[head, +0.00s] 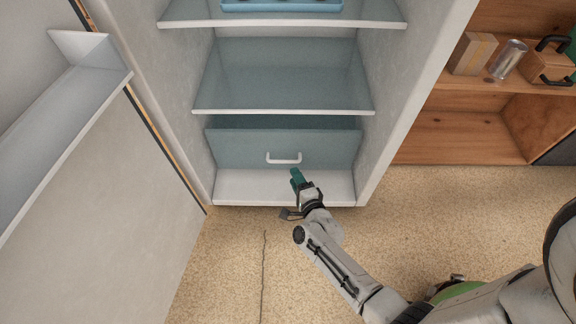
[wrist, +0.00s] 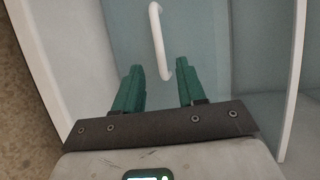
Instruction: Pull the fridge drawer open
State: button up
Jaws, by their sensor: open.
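The fridge drawer (head: 235,146) is a blue-grey panel low in the open fridge, under the lowest shelf, and it looks shut or nearly so. Its white bar handle (head: 284,161) is at the middle of the front. In the wrist view the handle (wrist: 158,40) runs up and down the picture, its lower end close beyond the fingertips. My gripper (head: 296,172) is just below and right of the handle in the head view.
The open fridge door (head: 110,180) with its door shelf (head: 75,95) stands at the left. Glass shelves (head: 285,112) cross the fridge above the drawer. A wooden shelf unit (head: 460,135) with a box and a metal can is at the right. The floor in front is clear.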

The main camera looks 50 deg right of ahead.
jog(key=b+x, duration=0.1)
jog(key=x, duration=0.6)
jog(key=shift+b, duration=0.35)
jog(key=shift+w+f, duration=0.1)
jog(key=shift+w, duration=0.05)
grip_shut()
